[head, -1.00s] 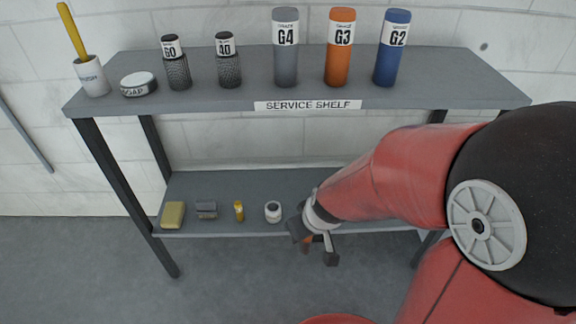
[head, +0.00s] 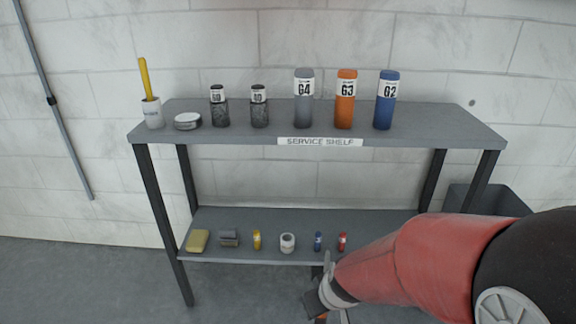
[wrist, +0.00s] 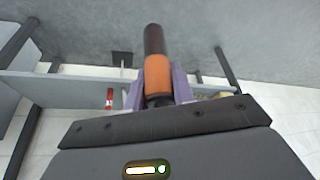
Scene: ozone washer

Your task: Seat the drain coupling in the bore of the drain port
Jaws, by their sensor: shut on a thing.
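My gripper (wrist: 159,92) is shut on an orange and black cylinder (wrist: 157,68), which looks like the drain coupling. Its orange band is between the purple-grey fingers, and its black end points away from the wrist. In the head view my gripper (head: 326,308) is low, in front of the service shelf's lower board, partly cut off by the bottom edge. Only a small bit of orange shows there. I see no drain port in either view.
The service shelf (head: 240,140) stands by the wall. Labelled bottles such as orange G3 (head: 345,100) are on top. Small items, including a white roll (head: 287,243), lie on the lower board. A grey bin (head: 500,202) is at right. Floor at left is clear.

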